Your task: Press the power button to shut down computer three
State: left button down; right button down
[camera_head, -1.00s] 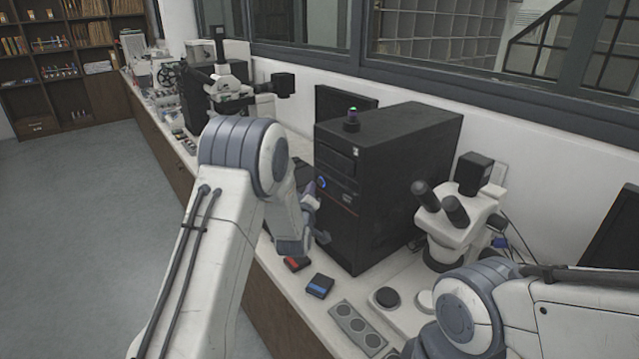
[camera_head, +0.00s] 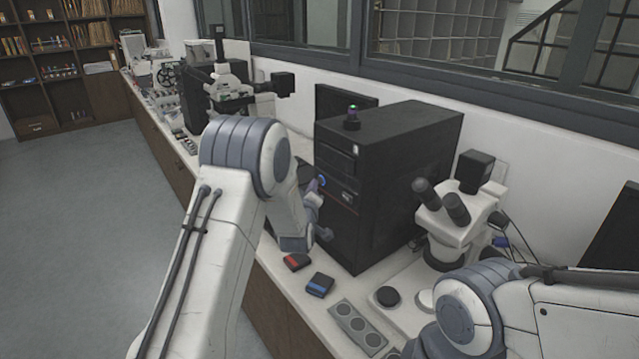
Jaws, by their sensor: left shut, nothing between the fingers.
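A black computer tower (camera_head: 400,180) stands on the bench in the middle, its front facing left toward my left arm. A round button with a blue glow (camera_head: 322,181) is on its front panel. My left gripper (camera_head: 318,186) is shut and empty, its tip right at the front panel beside the blue-lit button; I cannot tell whether it touches. My left wrist hides part of the lower front. A small dark knob with a green light (camera_head: 352,116) sits on top of the tower. My right arm comes in at lower right; its gripper is not in view.
A white microscope (camera_head: 455,222) stands right of the tower, and another microscope (camera_head: 230,90) behind left. A red-topped box (camera_head: 296,262), a blue-topped box (camera_head: 319,285) and a grey three-circle plate (camera_head: 357,327) lie near the bench's front edge.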

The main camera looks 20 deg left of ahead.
pick_arm(q)
jog(key=shift+w+d, duration=0.3)
dwell(0.6)
jog(key=shift+s+a, duration=0.1)
jog(key=shift+s+a+b, duration=0.4)
jog(key=shift+s+b, duration=0.15)
jog(key=shift+b, duration=0.05)
jog(key=shift+s+a, duration=0.1)
jog(key=s+a+b, duration=0.1)
jog(key=s, duration=0.1)
jog(key=s+a, duration=0.1)
jog(key=a, duration=0.1)
jog(key=shift+s+b, duration=0.35)
jog(key=shift+s, duration=0.05)
dwell(0.6)
